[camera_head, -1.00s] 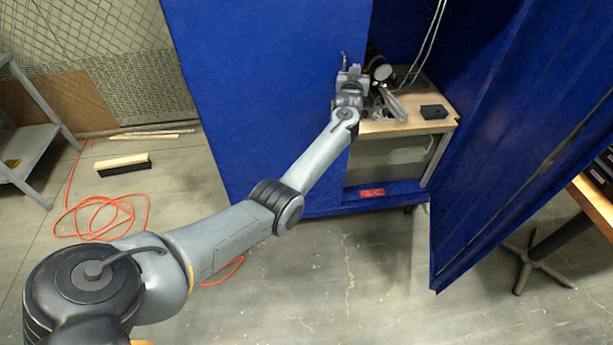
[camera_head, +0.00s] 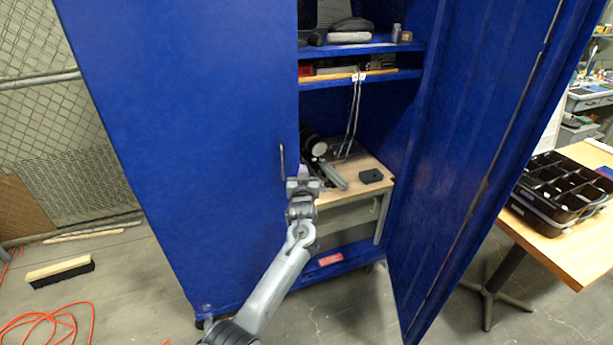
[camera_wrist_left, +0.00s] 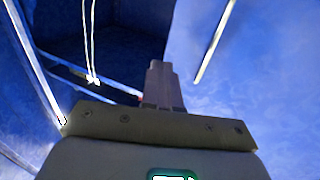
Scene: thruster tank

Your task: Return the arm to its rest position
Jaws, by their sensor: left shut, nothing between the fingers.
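My left arm rises from the bottom of the head view to my left gripper (camera_head: 304,183), at the open front of the blue cabinet (camera_head: 215,150). The gripper stands just right of the handle (camera_head: 282,160) on the cabinet's closed left door and overlaps the left edge of the wooden work surface inside; whether it touches anything is unclear. In the left wrist view its fingers (camera_wrist_left: 161,72) are together and empty, with blurred blue panels beyond. My right gripper is not in view.
The right cabinet door (camera_head: 480,150) stands open. A black block (camera_head: 371,176) and grey metal parts lie on the wooden surface (camera_head: 345,197). Black bins (camera_head: 560,185) sit on a table at right. A brush (camera_head: 60,271) and orange cord (camera_head: 45,318) lie on the floor.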

